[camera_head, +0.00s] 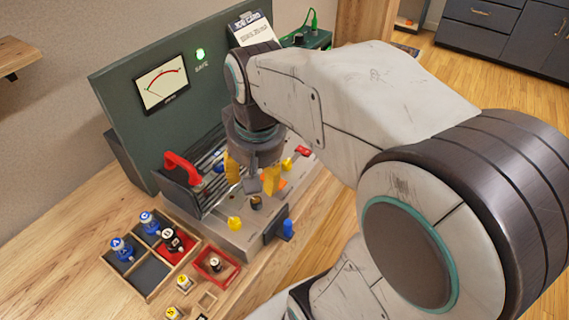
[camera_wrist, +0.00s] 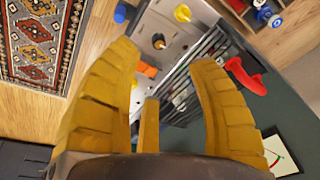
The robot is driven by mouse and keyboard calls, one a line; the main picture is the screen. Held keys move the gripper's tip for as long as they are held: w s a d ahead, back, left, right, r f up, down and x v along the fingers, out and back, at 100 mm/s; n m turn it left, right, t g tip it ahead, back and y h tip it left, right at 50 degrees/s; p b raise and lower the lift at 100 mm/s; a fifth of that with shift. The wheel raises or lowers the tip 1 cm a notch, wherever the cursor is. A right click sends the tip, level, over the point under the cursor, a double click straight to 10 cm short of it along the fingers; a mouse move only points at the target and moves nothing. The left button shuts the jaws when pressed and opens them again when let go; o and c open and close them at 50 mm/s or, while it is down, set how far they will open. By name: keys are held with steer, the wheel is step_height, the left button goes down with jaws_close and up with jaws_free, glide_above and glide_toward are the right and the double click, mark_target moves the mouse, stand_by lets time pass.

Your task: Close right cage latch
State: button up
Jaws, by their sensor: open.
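My gripper (camera_head: 251,178) has yellow fingers spread apart and points down over the grey amp chassis (camera_head: 222,226). In the wrist view my gripper (camera_wrist: 165,56) is open with nothing between its fingers. An orange piece (camera_wrist: 147,70) lies on the chassis between the fingertips in that view; it also shows beside the right finger in the head view (camera_head: 281,183). The dark slatted cage (camera_wrist: 207,50) runs along the back of the chassis, with a red handle (camera_head: 182,166) at its left end. I cannot tell which part is the right latch; my gripper and arm hide part of that side.
A green panel (camera_head: 113,92) with a meter (camera_head: 161,84) rises behind. A divided wooden tray (camera_head: 150,293) holding tubes lies at front left. A red piece (camera_head: 303,151) is at the chassis's right end.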

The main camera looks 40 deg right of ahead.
steer(key=w+d+f+m+g+b, duration=0.1)
steer(key=w+d+f+m+b, duration=0.35)
steer(key=w+d, duration=0.35)
steer(key=m+g+b, duration=0.1)
steer(key=m+b, duration=0.2)
steer(key=m, duration=0.2)
glide_above(286, 161)
steer(key=f, duration=0.6)
steer(key=shift+s+a, duration=0.15)
steer(key=shift+a, duration=0.15)
steer(key=shift+d+f, duration=0.3)
steer(key=shift+f, duration=0.3)
steer(key=shift+f+b, duration=0.9)
steer(key=shift+f, duration=2.35)
steer(key=shift+c, duration=0.4)
jaws_close()
